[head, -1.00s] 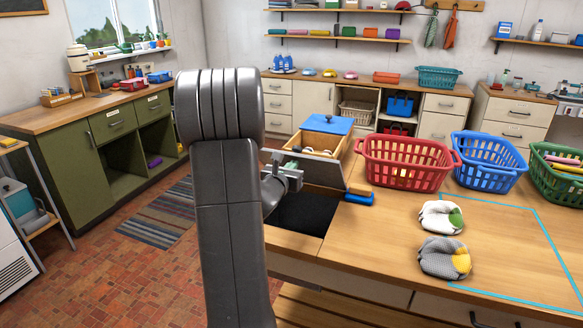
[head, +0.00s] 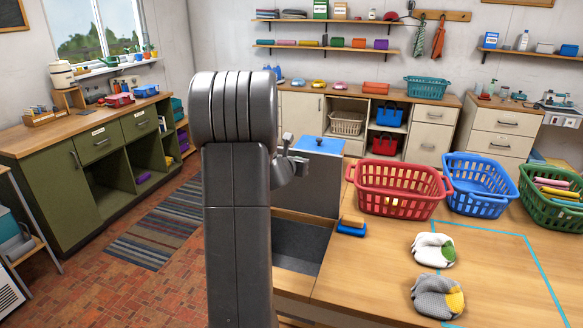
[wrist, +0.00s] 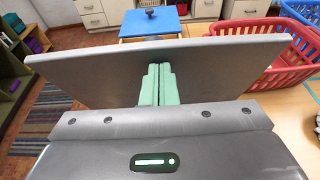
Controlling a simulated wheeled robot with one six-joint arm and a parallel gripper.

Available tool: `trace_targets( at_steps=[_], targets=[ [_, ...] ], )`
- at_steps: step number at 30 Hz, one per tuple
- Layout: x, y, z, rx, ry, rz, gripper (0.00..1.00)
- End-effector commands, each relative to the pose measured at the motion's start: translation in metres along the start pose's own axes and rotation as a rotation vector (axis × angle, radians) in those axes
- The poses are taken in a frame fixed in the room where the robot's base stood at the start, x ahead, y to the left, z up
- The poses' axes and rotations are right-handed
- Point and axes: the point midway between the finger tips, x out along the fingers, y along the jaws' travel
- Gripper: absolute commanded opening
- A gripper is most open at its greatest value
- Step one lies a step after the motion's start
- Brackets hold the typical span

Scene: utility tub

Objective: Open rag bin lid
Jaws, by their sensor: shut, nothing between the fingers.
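The rag bin lid (head: 317,188) is a flat grey panel, raised and standing close to upright at the back of the bin opening (head: 300,246) in the counter. The opening shows a dark grey inside, partly hidden by my arm. My gripper (wrist: 157,84) has pale green fingers, shut together with nothing between them. In the wrist view the lid (wrist: 95,73) spans the picture just beyond the fingertips, which overlap its face; I cannot tell whether they touch it. In the head view my gripper (head: 298,162) is at the lid's left edge, partly behind my arm.
A wooden box with a blue lid (head: 318,145) stands behind the raised lid.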

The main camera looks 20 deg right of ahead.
Motion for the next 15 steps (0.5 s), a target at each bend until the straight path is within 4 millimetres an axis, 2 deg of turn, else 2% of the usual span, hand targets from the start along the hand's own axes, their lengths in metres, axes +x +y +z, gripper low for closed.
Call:
trace_targets(
  at_steps=[6,15],
  targets=[
    [0.0091,-0.0008,0.0099,0.001,-0.001,-0.002,0.0],
    [0.0118,-0.0004,0.0111,0.001,-0.001,-0.001,0.0]
  ],
)
